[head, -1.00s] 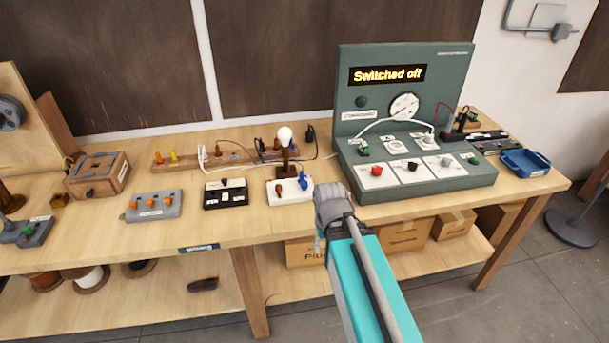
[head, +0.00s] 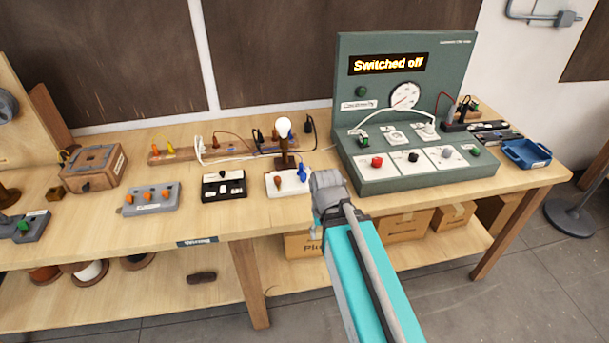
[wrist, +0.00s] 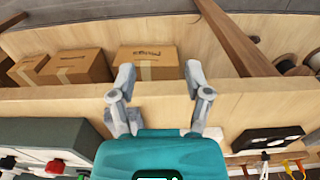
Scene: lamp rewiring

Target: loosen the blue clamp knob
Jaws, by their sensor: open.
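The blue clamp knob (head: 302,173) stands at the right end of the white base (head: 275,184) of a small lamp near the table's front edge. The lamp has a brown post and a white bulb (head: 283,128). My gripper (head: 318,218) is just right of the knob and nearer the camera, apart from it, by the table's front edge. In the wrist view my gripper (wrist: 159,75) has two grey fingers spread apart with nothing between them. The knob cannot be made out in the wrist view.
The green test panel (head: 405,110), reading "Switched off", stands close to the right of my gripper. A black switch box (head: 223,195) and a grey block with orange knobs (head: 150,205) lie left of the lamp. Cardboard boxes (wrist: 75,66) sit on the shelf below.

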